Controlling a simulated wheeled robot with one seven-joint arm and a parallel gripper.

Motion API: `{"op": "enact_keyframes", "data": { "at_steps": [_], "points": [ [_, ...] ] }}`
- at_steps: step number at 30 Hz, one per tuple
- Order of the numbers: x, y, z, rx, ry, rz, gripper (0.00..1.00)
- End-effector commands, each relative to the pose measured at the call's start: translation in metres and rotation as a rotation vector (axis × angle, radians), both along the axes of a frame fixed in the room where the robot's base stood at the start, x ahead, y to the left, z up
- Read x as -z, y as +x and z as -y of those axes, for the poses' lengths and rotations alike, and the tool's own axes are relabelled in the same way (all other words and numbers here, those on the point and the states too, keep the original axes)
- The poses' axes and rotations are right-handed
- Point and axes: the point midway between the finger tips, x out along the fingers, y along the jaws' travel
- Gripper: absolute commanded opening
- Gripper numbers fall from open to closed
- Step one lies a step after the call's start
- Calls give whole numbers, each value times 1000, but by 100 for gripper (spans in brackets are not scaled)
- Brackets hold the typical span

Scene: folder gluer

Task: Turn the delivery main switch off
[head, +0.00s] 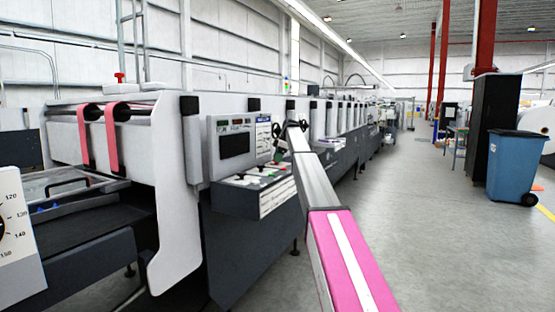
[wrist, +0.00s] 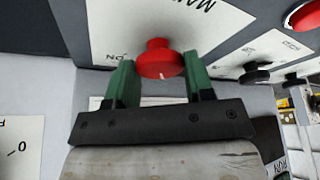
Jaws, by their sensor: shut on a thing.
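The delivery main switch is a round red knob (wrist: 157,62) on a white label plate (wrist: 140,25) in the wrist view. Upside-down lettering shows on the plate, with "ON" to the left of the knob. A short pale mark shows on the knob's near edge. My gripper (wrist: 160,70) has its two green fingers on either side of the knob and is shut on it. In the head view my arm reaches to the machine's control panel, where my gripper (head: 279,152) is small. The knob cannot be made out there.
Beside the switch in the wrist view are a black knob (wrist: 255,75) and another red control (wrist: 305,17). In the head view the panel has a dark screen (head: 235,145) above a sloped console (head: 250,185). The aisle floor to the right is clear up to a blue bin (head: 515,165).

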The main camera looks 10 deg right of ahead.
Motion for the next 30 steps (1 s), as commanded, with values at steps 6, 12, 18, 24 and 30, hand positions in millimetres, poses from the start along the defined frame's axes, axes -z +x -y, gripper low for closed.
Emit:
{"op": "enact_keyframes", "data": {
  "at_steps": [6, 12, 18, 24, 30],
  "points": [
    [0, 2, 0, -123, -1, 0, 25],
    [0, 2, 0, -189, -1, 1, 25],
    [0, 1, 0, -214, -1, 0, 25],
    [0, 1, 0, -217, -1, 0, 25],
    [0, 1, 0, -216, -1, 1, 58]
  ]
}}
